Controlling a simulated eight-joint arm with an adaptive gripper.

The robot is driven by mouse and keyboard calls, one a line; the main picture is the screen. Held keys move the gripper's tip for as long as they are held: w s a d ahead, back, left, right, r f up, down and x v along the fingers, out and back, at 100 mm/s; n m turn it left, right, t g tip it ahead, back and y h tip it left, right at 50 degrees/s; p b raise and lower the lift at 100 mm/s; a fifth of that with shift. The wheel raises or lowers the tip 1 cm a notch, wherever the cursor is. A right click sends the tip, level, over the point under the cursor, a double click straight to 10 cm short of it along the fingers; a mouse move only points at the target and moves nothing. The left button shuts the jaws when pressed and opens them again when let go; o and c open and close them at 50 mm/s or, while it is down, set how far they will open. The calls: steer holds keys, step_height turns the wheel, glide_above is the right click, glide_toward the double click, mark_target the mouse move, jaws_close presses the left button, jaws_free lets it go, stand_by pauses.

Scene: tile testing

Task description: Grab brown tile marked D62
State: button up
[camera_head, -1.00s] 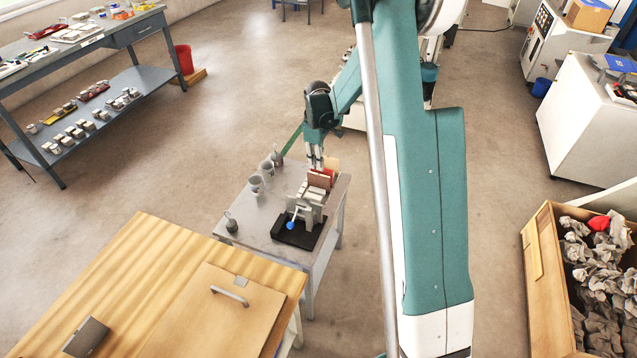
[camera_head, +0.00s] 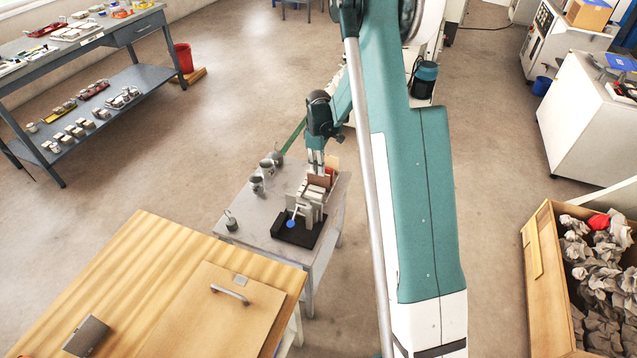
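A brown tile (camera_head: 319,181) stands upright among other tiles in a rack on the small grey table (camera_head: 262,228). Its marking is too small to read. A red tile (camera_head: 330,172) and a pale yellowish tile (camera_head: 333,161) stand just behind it. Whitish tiles or rack parts (camera_head: 309,197) are in front. My gripper (camera_head: 316,172) points down right at the top of the brown tile, and its fingers overlap the tile's upper edge in view. The fingertips are small and partly merged with the tiles, so I cannot tell whether they are closed on anything.
A black base with a blue-knobbed lever (camera_head: 290,223) stands in front of the rack. A wooden table (camera_head: 150,275) is nearer, and a box of crumpled grey pieces (camera_head: 540,262) stands at right.

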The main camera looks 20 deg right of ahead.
mark_target(318, 177)
steer(key=shift+f, duration=0.3)
steer(key=shift+w+f+b, duration=0.1)
steer(key=shift+f+b, duration=0.8)
steer(key=shift+f, duration=1.7)
jaws_close()
steer(key=shift+r+p, duration=1.25)
steer(key=shift+r, duration=3.75)
